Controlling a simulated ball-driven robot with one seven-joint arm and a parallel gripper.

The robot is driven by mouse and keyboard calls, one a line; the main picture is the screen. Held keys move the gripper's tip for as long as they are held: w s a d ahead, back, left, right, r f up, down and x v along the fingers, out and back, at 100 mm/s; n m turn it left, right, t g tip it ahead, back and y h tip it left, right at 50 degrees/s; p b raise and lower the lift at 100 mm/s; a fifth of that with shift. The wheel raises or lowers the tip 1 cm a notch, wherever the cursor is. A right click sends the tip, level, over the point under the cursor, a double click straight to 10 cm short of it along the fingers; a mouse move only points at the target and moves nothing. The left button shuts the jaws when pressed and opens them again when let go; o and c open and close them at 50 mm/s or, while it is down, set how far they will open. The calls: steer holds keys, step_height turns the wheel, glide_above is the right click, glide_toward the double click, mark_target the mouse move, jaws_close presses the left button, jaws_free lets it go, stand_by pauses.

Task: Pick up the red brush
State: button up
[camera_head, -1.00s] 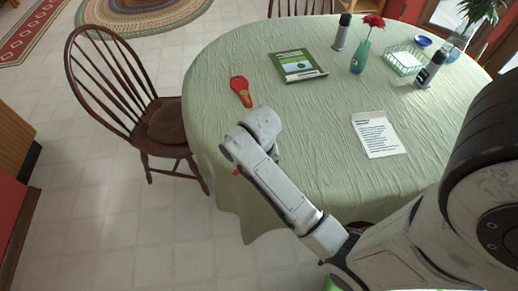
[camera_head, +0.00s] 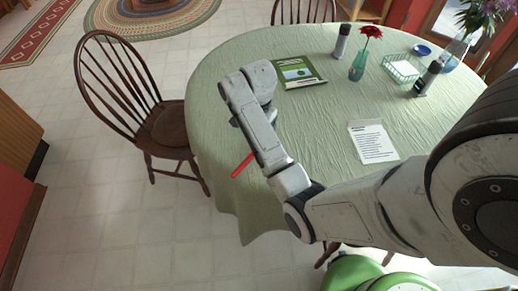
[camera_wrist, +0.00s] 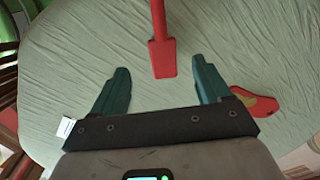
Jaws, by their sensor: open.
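The red brush (camera_wrist: 162,50) shows in the wrist view as a narrow red bar with a wider flat end. It enters from the top edge, and its wide end lies between and just beyond my fingertips. In the head view, part of a red stick (camera_head: 242,165) shows beside my arm near the table's edge; it looks like the same brush. My gripper (camera_wrist: 161,64) is open, with two dark teal fingers apart and nothing held. I cannot tell its height above the brush. In the head view my arm mostly hides the gripper.
A red item with a yellow mark (camera_wrist: 255,103) lies close by my right finger. The round table's green cloth (camera_head: 310,125) also carries a green book (camera_head: 300,71), a paper sheet (camera_head: 372,141), a vase (camera_head: 358,67) and a wire basket (camera_head: 402,67). A chair (camera_head: 165,125) stands at left.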

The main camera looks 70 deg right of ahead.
mark_target(252, 158)
steer(key=shift+d+m, duration=0.4)
steer(key=shift+d, duration=0.1)
step_height(252, 158, down, 10)
steer(key=shift+f+p, duration=0.1)
steer(key=shift+p, duration=0.35)
steer(key=shift+c, duration=0.2)
steer(key=c, duration=1.2)
steer(key=shift+c, duration=0.2)
